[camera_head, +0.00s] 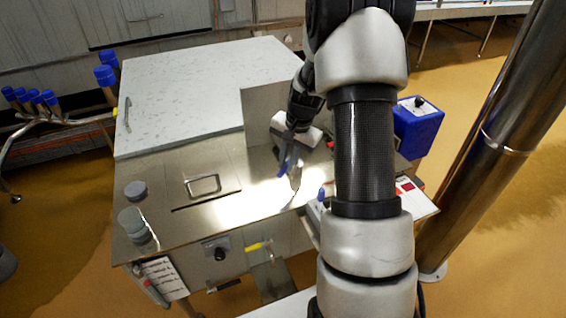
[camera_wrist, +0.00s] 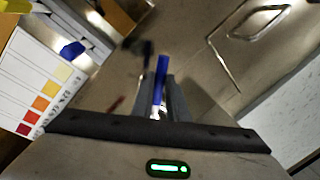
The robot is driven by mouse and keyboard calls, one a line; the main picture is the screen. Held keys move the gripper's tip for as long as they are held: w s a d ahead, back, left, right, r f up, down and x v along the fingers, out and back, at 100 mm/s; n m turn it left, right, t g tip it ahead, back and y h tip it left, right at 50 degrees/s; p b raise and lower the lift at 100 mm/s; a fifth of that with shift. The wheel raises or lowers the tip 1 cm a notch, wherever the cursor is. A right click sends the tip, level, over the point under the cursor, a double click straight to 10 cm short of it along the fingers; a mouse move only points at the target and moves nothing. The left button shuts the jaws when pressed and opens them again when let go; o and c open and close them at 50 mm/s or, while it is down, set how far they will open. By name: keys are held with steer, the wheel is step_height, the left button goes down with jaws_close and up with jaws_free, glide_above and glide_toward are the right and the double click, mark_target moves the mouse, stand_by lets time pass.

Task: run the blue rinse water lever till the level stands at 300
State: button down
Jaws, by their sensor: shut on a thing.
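The blue lever (camera_head: 283,168) stands over the steel worktop, near its middle right in the head view. In the wrist view the blue lever (camera_wrist: 160,78) rises between the two fingers. My gripper (camera_wrist: 162,92) is shut on it; in the head view my gripper (camera_head: 290,147) reaches down from above, partly shaded by my arm. The foot of the lever is hard to make out against the bright glare on the steel. No level scale or 300 mark is readable in either view, and my arm covers part of the worktop's right side.
A second, short blue knob (camera_head: 321,194) sits near the right front edge. A yellow-handled valve (camera_head: 259,246) is on the front. A steel handle (camera_head: 203,184) lies left on the worktop. A blue box (camera_head: 418,127) stands right. A colour card (camera_wrist: 40,85) lies left in the wrist view.

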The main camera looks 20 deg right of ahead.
steer(key=shift+s+d+n, duration=0.3)
steer(key=shift+n, duration=0.3)
steer(key=c, duration=1.7)
jaws_free()
steer(key=shift+c, duration=0.2)
step_height(320, 180, up, 17)
steer(key=s+d+p, duration=0.1)
steer(key=s+d, duration=0.1)
steer(key=shift+s+d, duration=0.2)
steer(key=shift+d, duration=0.05)
